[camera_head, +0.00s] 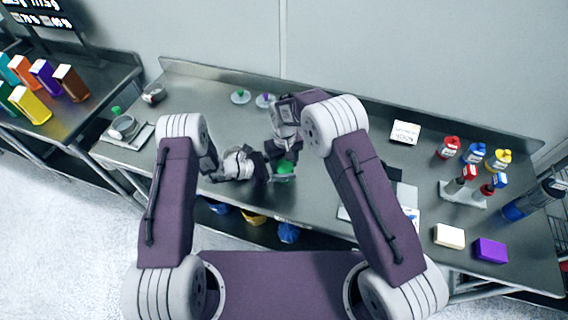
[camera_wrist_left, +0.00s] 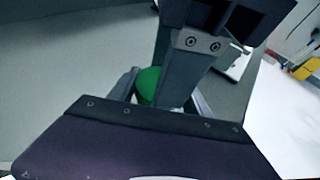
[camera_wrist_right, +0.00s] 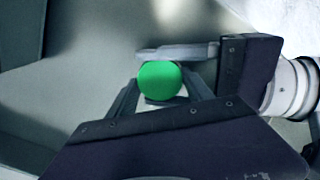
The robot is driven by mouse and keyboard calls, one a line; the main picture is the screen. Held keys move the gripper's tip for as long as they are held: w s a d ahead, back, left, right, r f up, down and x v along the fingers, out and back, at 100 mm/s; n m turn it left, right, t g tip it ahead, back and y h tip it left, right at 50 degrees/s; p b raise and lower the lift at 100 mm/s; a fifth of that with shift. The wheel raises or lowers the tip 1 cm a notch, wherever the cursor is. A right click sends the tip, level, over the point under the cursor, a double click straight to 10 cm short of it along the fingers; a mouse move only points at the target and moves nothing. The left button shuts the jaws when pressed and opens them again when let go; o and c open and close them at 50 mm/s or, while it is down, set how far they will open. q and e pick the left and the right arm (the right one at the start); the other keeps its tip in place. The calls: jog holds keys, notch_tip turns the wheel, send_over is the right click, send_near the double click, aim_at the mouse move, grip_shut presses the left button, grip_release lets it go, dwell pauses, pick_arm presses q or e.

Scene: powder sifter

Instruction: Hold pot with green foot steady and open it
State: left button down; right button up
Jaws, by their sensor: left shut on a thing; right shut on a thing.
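My left gripper (camera_head: 267,174) comes from the left and is shut on the pot's side. My right gripper (camera_head: 284,158) comes from above and is shut on the green part. In the left wrist view the green part (camera_wrist_left: 148,84) is partly hidden by gripper parts.
Two small dishes, one with a green knob (camera_head: 240,96) and one with a purple knob (camera_head: 264,100), stand at the back. A scale (camera_head: 125,129) is at the left. Colored bottles (camera_head: 473,152) and a white box (camera_head: 405,132) are at the right. The bench's left middle is clear.

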aim_at(284, 166)
dwell(0.5)
jog(key=o, duration=1.6)
jog(key=shift+c, duration=0.2)
notch_tip(284, 166, up, 5)
jog(key=shift+f, duration=0.2)
pick_arm(q)
jog(key=shift+c, duration=1.9)
grip_release()
